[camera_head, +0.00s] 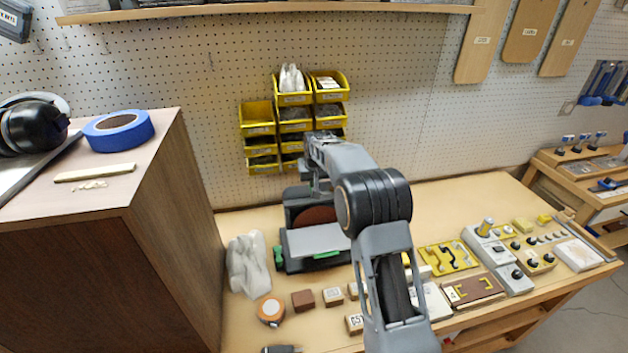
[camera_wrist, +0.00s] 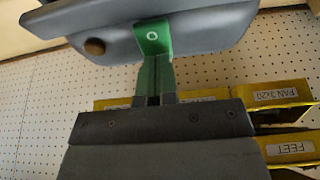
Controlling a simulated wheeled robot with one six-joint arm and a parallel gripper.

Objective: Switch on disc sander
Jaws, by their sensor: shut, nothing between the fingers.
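The disc sander (camera_head: 308,242) stands on the bench with a dark body, a reddish-brown disc and a grey table with green parts at its front. My gripper (camera_head: 318,186) is over the top of the sander, partly hidden by my own arm. In the wrist view my gripper (camera_wrist: 154,100) is shut and empty. Just beyond its fingers is a green part with a white ring (camera_wrist: 152,38), against a grey housing (camera_wrist: 205,35) with a brown round knob. I cannot tell whether the fingers touch the green part.
Yellow bins (camera_head: 258,116) hang on the pegboard behind the sander. A wooden cabinet (camera_head: 160,210) rises close on the left. Control boxes (camera_head: 497,258) stand at the right.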

